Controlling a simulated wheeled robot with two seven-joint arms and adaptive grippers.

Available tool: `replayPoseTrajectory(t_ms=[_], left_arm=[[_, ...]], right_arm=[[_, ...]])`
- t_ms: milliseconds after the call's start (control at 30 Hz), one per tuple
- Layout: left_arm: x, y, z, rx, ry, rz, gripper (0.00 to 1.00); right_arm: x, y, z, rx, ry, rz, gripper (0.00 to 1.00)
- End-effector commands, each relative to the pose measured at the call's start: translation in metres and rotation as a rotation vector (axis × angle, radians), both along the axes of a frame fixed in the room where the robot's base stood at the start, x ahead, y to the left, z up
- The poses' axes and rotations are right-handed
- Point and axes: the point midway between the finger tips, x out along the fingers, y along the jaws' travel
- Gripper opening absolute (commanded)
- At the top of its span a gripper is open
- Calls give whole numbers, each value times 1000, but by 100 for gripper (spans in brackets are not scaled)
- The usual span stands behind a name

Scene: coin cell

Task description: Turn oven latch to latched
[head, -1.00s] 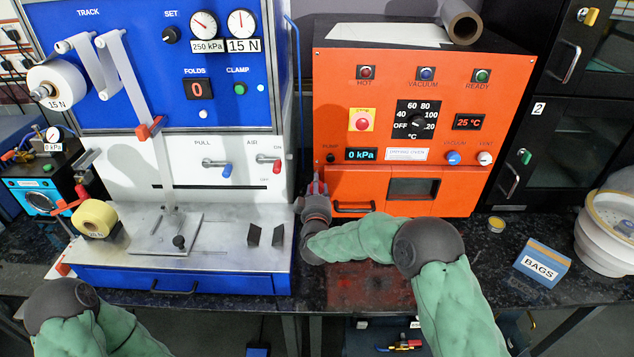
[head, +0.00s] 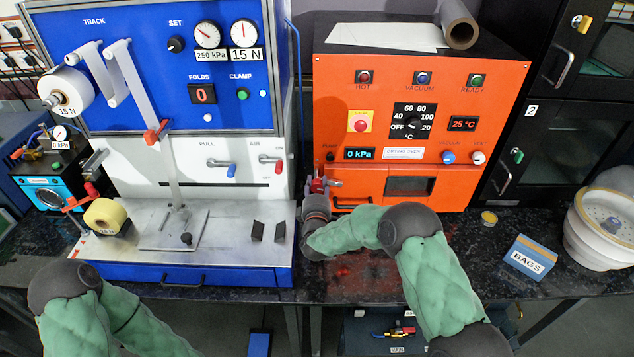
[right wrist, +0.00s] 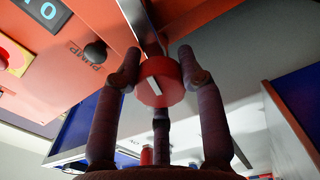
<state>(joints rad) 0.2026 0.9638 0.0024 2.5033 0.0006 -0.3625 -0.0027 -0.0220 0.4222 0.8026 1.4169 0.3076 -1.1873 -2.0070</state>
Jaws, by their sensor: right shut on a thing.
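The orange drying oven (head: 342,95) stands on the dark bench, with its windowed door (head: 410,187) low on the front. The red round latch knob (head: 318,186) sits at the left edge of that door. In the right wrist view the knob (right wrist: 172,68) shows large, with a short white mark across its face. My right gripper (head: 316,194) is at the oven's lower left front, its fingers (right wrist: 160,75) shut around the knob's sides. The latch's exact angle is hard to tell in the head view. My left gripper is out of view; only its arm shows at the lower left.
The blue and white machine (head: 130,262) stands close to the left of my right gripper. The door handle (head: 352,201) is just right of it. A BAGS box (head: 525,258) and a white round tub (head: 590,235) stand right on the bench. The black PUMP knob (right wrist: 95,52) is near the fingers.

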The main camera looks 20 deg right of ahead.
Motion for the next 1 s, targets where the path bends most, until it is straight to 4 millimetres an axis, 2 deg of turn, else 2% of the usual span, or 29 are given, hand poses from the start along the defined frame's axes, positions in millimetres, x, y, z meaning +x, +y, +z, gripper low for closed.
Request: replayPoseTrajectory(t_ms=[400, 1000], left_arm=[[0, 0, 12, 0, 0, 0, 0], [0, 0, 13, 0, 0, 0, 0]], right_arm=[[0, 1, 0, -210, 61, 2, 0], [0, 1, -1, -251, 74, 3, 0]])
